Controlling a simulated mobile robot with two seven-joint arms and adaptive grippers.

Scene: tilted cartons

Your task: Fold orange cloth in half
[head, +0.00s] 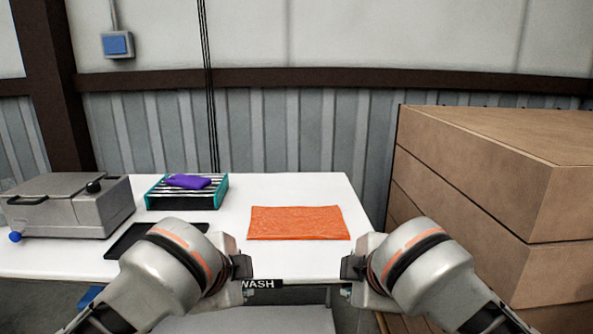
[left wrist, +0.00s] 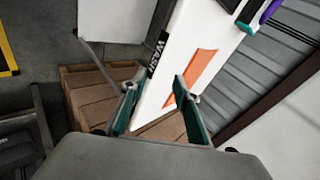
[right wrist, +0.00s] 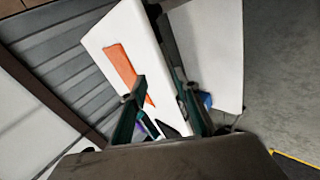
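The orange cloth (head: 298,223) lies flat on the white table (head: 270,190), a wide rectangle with its long side along the front edge. It also shows in the left wrist view (left wrist: 201,65) and the right wrist view (right wrist: 124,62). My left gripper (head: 243,272) is in front of the table edge, left of the cloth. In the left wrist view its teal fingers (left wrist: 155,102) are spread with nothing between them. My right gripper (head: 352,273) is in front of the table edge, right of the cloth. Its fingers (right wrist: 165,105) are spread and empty. Neither gripper touches the cloth.
A striped teal-sided rack (head: 157,195) holds a folded purple cloth (head: 188,181) at the table's left. A black tray (head: 130,240) and a grey metal box (head: 75,210) stand further left. Large stacked cartons (head: 490,190) rise at the right. Table around the orange cloth is clear.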

